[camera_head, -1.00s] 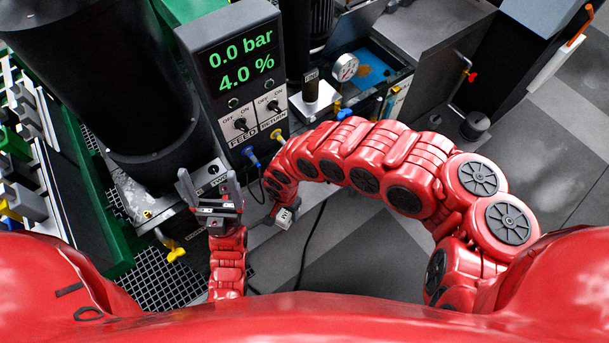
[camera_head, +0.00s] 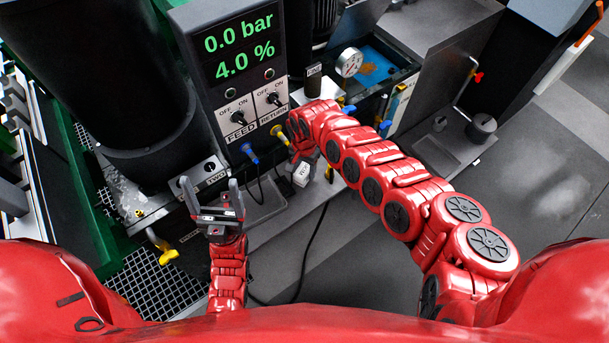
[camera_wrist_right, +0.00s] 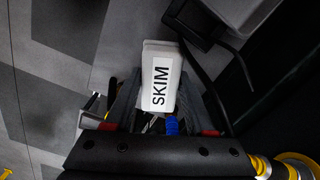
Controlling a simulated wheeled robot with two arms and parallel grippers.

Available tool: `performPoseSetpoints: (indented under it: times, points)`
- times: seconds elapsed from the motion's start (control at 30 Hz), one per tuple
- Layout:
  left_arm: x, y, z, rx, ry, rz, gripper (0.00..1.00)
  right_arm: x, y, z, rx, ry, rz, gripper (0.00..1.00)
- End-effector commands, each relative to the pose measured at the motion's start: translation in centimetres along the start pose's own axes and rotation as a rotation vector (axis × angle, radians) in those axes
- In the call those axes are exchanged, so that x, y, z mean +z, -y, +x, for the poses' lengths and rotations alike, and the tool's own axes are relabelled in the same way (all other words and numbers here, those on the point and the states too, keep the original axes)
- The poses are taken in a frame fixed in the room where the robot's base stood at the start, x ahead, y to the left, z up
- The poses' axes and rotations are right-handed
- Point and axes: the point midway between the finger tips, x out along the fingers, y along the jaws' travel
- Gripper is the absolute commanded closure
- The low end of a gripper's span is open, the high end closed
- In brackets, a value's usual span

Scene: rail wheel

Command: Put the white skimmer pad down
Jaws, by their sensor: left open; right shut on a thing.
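The white skimmer pad (camera_wrist_right: 160,78) is a small block with a SKIM label, seen in the right wrist view between the fingers of my right gripper (camera_wrist_right: 168,108). My right gripper is shut on it. In the head view the pad (camera_head: 302,173) hangs below my right wrist, in front of the control box. Whether it touches anything beneath it cannot be told. My left gripper (camera_head: 211,190) is open and empty, fingers pointing up, to the left of the pad.
The control box (camera_head: 238,60) reads 0.0 bar and 4.0 %, with blue (camera_head: 250,153) and yellow (camera_head: 279,133) plugs below. A shallow tray (camera_head: 262,212) lies near the pad. A black cylinder (camera_head: 100,80) stands at left. A gauge (camera_head: 349,62) stands by a blue-floored tank (camera_head: 378,64).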

Motion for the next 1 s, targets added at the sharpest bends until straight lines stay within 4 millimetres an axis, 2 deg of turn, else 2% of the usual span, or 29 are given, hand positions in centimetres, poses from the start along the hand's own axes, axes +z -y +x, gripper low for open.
performPoseSetpoints:
  times: [0.27, 0.67, 0.7, 0.87, 1.0]
  points:
    - [0.1, 0.0, -0.7, 0.0, 0.0, 0.0, 0.15, 0.1, -0.1, 3.2, 0.004, 0.001, 0.0, 1.0]
    - [0.1, 0.0, -0.9, 0.0, 0.0, 0.0, 0.15, 0.1, 0.0, 3.8, 0.001, 0.001, 0.0, 1.0]
    - [0.2, 0.0, -0.9, 0.0, 0.0, 0.0, 0.15, 0.1, -0.1, 3.8, 0.002, 0.001, 0.0, 0.43]
    - [0.1, 0.0, -0.8, 0.0, 0.0, 0.0, 0.15, 0.1, -0.1, 3.7, 0.002, 0.001, 0.0, 0.15]
    - [0.1, 0.0, -0.8, 0.0, 0.0, 0.0, 0.15, 0.1, -0.1, 3.7, 0.002, 0.001, 0.0, 0.15]
